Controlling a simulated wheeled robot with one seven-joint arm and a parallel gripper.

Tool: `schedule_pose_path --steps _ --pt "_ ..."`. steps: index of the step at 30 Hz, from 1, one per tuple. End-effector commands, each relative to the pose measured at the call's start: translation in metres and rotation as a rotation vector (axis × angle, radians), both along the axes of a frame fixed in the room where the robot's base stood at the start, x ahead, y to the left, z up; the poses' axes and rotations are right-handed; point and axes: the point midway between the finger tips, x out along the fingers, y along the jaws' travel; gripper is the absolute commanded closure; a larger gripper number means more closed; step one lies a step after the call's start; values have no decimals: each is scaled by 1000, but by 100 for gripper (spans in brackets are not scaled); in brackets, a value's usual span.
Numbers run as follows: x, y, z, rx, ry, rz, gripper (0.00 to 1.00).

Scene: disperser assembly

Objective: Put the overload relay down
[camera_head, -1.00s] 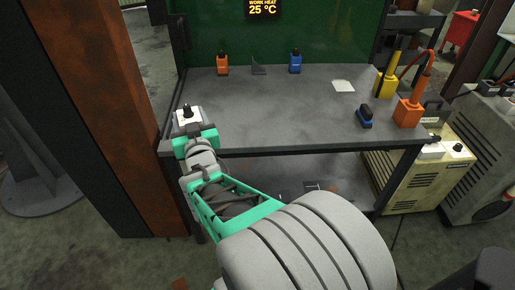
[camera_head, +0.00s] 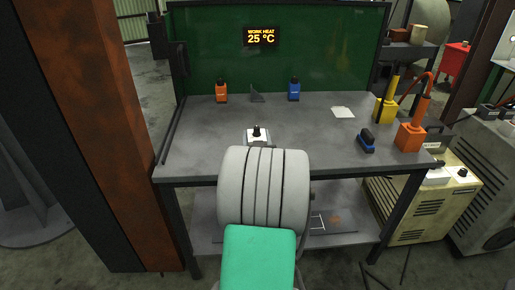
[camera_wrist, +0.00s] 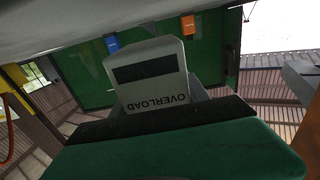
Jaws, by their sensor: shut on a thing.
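The overload relay (camera_head: 258,137) is a small white block with a black knob on top. In the head view it shows just beyond my arm, in front of the middle of the grey table (camera_head: 200,135). In the wrist view its pale face (camera_wrist: 150,78) fills the centre, with a dark panel and the word OVERLOAD upside down. My gripper (camera_wrist: 165,116) is shut on the relay. In the head view my arm hides most of the gripper and the relay's underside, so I cannot tell whether the relay touches the table.
An orange block (camera_head: 221,92), a dark wedge (camera_head: 257,95) and a blue block (camera_head: 294,90) stand along the table's back. A white card (camera_head: 343,112), a dark blue device (camera_head: 366,140), a yellow unit (camera_head: 386,108) and an orange unit (camera_head: 410,134) are at right. The left tabletop is clear.

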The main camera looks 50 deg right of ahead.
Motion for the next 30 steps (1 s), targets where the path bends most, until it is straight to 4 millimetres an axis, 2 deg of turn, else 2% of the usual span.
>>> schedule_pose_path --steps 3,8,19,20,27,30 --pt "-1 -10 -10 -3 -3 -2 100" --pt "0 -8 -37 -1 -2 0 100" --pt "1 -8 -41 -4 -3 0 100" --pt "0 -7 -41 -2 -1 0 46" --pt "0 -7 -41 -1 -1 0 26" --pt "0 -7 -41 -2 -1 0 26"
